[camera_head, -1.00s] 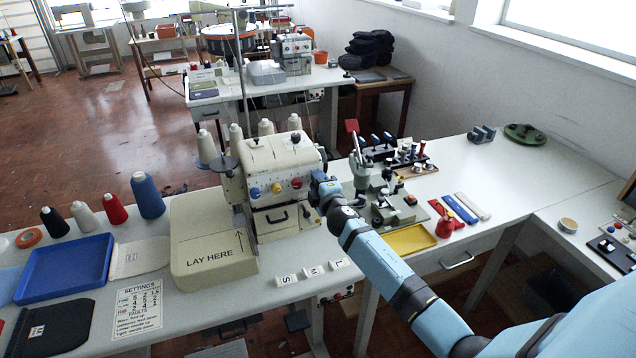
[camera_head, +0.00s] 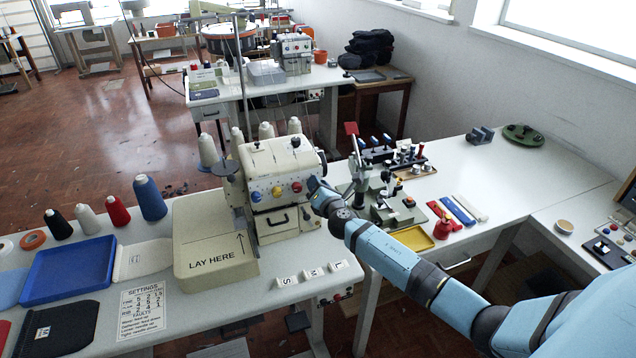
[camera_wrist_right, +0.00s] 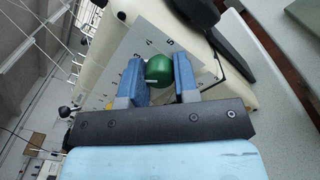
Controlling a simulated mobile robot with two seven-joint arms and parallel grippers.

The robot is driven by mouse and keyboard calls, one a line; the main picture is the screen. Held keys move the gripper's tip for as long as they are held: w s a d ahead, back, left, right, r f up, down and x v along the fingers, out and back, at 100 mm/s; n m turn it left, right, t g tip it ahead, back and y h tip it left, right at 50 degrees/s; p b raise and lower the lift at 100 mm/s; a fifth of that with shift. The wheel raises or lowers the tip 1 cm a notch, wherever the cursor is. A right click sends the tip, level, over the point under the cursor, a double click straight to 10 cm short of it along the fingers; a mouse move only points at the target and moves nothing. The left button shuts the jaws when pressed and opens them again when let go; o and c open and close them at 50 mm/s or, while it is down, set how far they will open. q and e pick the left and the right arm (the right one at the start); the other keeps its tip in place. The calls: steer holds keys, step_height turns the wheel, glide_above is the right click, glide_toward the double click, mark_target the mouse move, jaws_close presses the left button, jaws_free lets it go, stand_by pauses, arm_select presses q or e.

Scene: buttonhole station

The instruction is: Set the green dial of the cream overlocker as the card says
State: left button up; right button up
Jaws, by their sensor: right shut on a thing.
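The cream overlocker (camera_head: 282,160) stands on the near table, with blue, yellow (camera_head: 277,191) and red dials on its front. The green dial (camera_wrist_right: 159,70) shows in the right wrist view, beside a scale where 3, 4 and 5 are readable. A pale mark shows on its lower left. My right gripper (camera_wrist_right: 160,80) is shut on this dial, one blue finger on each side. In the head view my right gripper (camera_head: 314,186) is at the machine's right front and hides the dial. The settings card (camera_head: 143,308) lies front left; its small figures are hard to read. My left gripper is not in view.
A cream bed marked LAY HERE (camera_head: 214,262) adjoins the overlocker's left. A blue tray (camera_head: 67,268) and several thread cones stand further left. S, M and L blocks (camera_head: 312,274) lie in front. A yellow tray (camera_head: 412,238) and small fixtures crowd the right.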

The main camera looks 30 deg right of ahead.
steer(key=n+p, duration=0.3)
steer(key=n, duration=0.4)
stand_by(0.5)
steer(key=o, duration=0.6)
steer(key=shift+o, duration=0.2)
